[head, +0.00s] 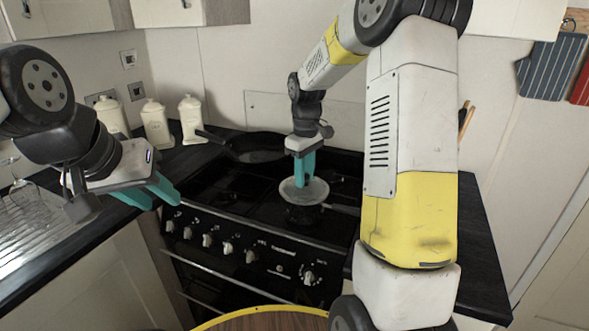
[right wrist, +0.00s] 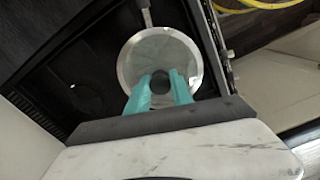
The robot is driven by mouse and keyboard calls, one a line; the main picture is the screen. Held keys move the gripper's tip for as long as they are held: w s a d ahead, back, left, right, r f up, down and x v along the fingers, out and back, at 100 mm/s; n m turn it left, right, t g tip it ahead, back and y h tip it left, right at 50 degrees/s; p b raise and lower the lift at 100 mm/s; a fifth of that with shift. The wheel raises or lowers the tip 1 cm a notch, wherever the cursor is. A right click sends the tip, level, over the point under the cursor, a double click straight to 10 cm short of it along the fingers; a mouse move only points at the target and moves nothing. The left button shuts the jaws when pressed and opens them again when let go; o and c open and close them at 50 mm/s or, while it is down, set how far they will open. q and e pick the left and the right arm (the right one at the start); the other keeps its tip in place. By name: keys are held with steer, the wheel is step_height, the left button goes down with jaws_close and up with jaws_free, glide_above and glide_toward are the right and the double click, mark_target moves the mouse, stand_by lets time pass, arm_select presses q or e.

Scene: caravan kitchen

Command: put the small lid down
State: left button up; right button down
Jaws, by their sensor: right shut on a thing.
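The small lid (head: 317,191) is a pale round disc with a metal rim and a dark knob. It also shows in the right wrist view (right wrist: 160,52). My right gripper (head: 303,183) points down and is shut on the knob, with one teal finger on each side of it in the right wrist view (right wrist: 160,88). The lid is over a small dark saucepan (head: 302,215) on the hob and looks about level. I cannot tell whether its rim touches the pan. My left gripper (head: 162,199) is open and empty, left of the hob front.
A dark frying pan (head: 258,150) sits at the back left of the hob (head: 235,205). Several cream canisters (head: 157,125) stand on the left counter, near the sink drainer (head: 35,225). The saucepan handle (head: 342,209) points right. A round yellow-rimmed table (head: 262,314) is in front.

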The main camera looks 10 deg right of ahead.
steer(key=c, duration=1.1)
jaws_free()
steer(key=shift+f, duration=0.1)
step_height(320, 180, up, 12)
steer(key=f, duration=0.1)
steer(key=s+r+m+t, duration=0.2)
steer(key=s+r, duration=0.3)
steer(key=s, duration=0.2)
steer(key=s+m+t, duration=0.1)
steer(key=s, duration=0.4)
steer(key=s+a+f+m+t+y, duration=0.1)
steer(key=s+m, duration=0.1)
steer(key=s, duration=0.4)
steer(key=s+a+m+t+y, duration=0.1)
steer(key=s+m+t, duration=0.1)
steer(key=s, duration=0.4)
steer(key=shift+s+a+f, duration=0.1)
steer(key=shift+s+f, duration=0.05)
steer(key=shift+f, duration=0.2)
